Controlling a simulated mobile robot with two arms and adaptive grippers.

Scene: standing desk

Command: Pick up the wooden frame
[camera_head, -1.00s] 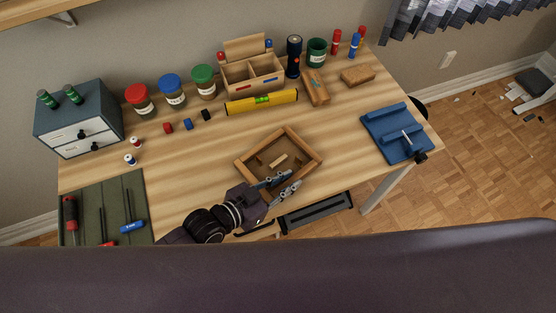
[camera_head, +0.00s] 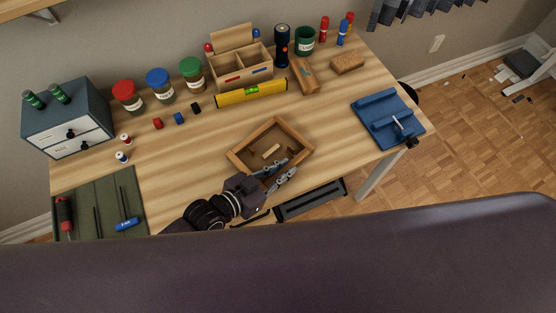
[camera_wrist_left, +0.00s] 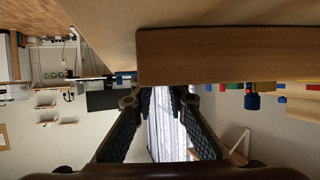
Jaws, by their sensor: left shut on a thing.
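The wooden frame (camera_head: 244,138) is a light brown, open square with low sides. It lies near the desk's front edge in the head view, turned cornerwise. One of its boards shows close up across the top of the left wrist view (camera_wrist_left: 230,55). My left gripper (camera_head: 277,174) is at the frame's front right side, with one finger inside and one outside. It is shut on that side. In the wrist view, its dark padded fingers (camera_wrist_left: 160,103) meet the board's lower edge. I cannot tell whether the frame is clear of the desk. My right gripper is not in view.
A small light block (camera_head: 271,152) lies inside the frame's outline. A yellow level (camera_head: 251,93) and a wooden organiser (camera_head: 240,70) stand behind it. The desk between is mostly clear.

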